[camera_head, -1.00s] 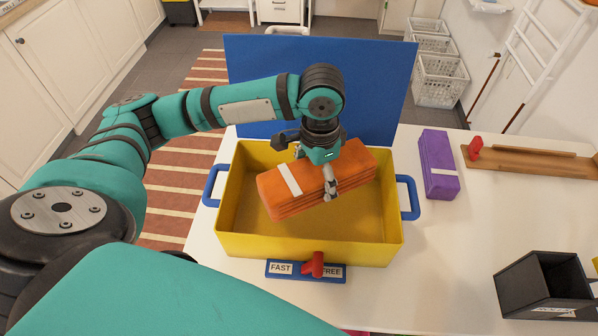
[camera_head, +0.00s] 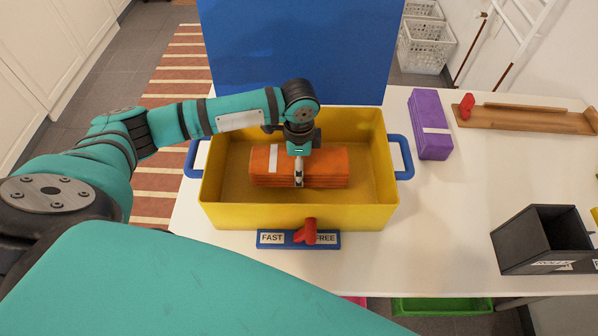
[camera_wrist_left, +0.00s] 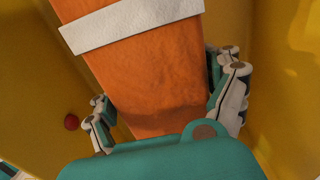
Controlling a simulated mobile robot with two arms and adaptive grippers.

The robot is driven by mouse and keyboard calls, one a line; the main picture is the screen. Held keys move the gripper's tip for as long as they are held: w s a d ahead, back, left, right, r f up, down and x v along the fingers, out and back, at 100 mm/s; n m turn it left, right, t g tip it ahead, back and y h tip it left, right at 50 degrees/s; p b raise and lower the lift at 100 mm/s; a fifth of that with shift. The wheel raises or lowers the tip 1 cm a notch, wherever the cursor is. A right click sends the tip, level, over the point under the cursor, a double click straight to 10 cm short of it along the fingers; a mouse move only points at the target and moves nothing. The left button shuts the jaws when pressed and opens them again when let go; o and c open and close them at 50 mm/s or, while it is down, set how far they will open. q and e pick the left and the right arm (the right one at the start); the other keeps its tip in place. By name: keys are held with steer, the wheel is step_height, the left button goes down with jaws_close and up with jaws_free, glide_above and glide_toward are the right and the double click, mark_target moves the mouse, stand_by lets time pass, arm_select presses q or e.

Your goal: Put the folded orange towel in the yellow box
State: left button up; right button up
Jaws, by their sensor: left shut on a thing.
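The folded orange towel (camera_head: 325,168), with a white band near its left end, is inside the yellow box (camera_head: 300,215), within its walls. I cannot tell whether it touches the box floor. My left gripper (camera_head: 299,180) reaches down from above and is shut on the towel near its middle. In the left wrist view the towel (camera_wrist_left: 150,75) lies between the two fingers of the gripper (camera_wrist_left: 168,112), with yellow walls around. The box has blue handles on its left and right. My right gripper is not in view.
A blue panel (camera_head: 300,50) stands behind the box. A blue FAST/FREE plate with a red lever (camera_head: 306,232) is at the box's front. A purple folded towel (camera_head: 428,125), a wooden rack (camera_head: 530,117) and a black bin (camera_head: 540,240) are to the right. White table between them is clear.

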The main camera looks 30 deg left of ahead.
arm_select(q)
steer(key=shift+f, duration=1.9)
steer(key=shift+f, duration=0.1)
steer(key=o, duration=1.2)
steer(key=shift+c, duration=0.2)
step_height(320, 180, up, 12)
steer(key=shift+r+b, duration=0.15)
steer(key=shift+b, duration=0.15)
